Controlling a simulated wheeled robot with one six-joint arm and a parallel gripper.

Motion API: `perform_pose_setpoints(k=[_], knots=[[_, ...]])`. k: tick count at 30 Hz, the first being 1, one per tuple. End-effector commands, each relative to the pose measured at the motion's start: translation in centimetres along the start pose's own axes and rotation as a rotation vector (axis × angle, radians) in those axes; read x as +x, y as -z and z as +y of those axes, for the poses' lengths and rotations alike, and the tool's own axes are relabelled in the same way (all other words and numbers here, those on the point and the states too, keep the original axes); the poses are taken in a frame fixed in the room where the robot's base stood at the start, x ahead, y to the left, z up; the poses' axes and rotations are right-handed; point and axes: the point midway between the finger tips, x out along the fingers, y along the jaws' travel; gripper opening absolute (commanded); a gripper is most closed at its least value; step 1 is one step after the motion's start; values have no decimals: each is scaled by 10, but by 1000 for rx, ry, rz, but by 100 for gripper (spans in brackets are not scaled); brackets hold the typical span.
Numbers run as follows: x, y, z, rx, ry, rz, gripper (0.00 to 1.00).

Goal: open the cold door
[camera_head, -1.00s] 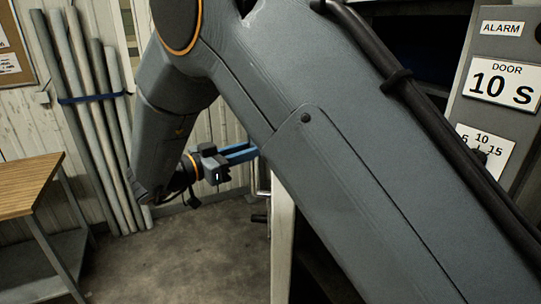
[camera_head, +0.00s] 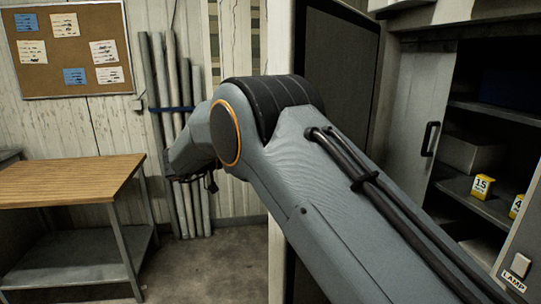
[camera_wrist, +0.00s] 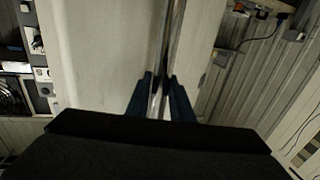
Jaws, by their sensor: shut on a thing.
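In the wrist view, my gripper (camera_wrist: 161,92) has its two blue fingers closed on an upright shiny metal handle bar (camera_wrist: 170,45). The bar runs in front of a broad pale panel, the cold door (camera_wrist: 105,55). In the head view, the cold door's white edge (camera_head: 279,262) shows as an upright strip beside my arm. A dark panel is right of that strip; I cannot tell whether it is the door's inner face. My arm hides the handle and my gripper's fingers in the head view.
A wooden-topped bench (camera_head: 70,180) stands at the left. Several tall pipes (camera_head: 178,110) lean on the wall behind, tied with a blue strap. A cork board (camera_head: 68,50) hangs there. An open cabinet with shelves (camera_head: 495,115) is at the right. The floor (camera_head: 215,265) left of the door is clear.

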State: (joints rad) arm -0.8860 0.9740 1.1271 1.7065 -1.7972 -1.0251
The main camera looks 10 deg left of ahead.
Motion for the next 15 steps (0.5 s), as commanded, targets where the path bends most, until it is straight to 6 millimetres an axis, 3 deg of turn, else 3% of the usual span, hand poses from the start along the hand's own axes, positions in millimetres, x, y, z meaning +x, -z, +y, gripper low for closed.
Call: perform_pose_setpoints(k=[10, 11, 14, 15], knots=[[4, 3, -2, 5, 0, 2, 0], [4, 3, -2, 5, 0, 2, 22], [3, 3, -2, 5, 1, 2, 39], [2, 2, -2, 4, 1, 1, 39]])
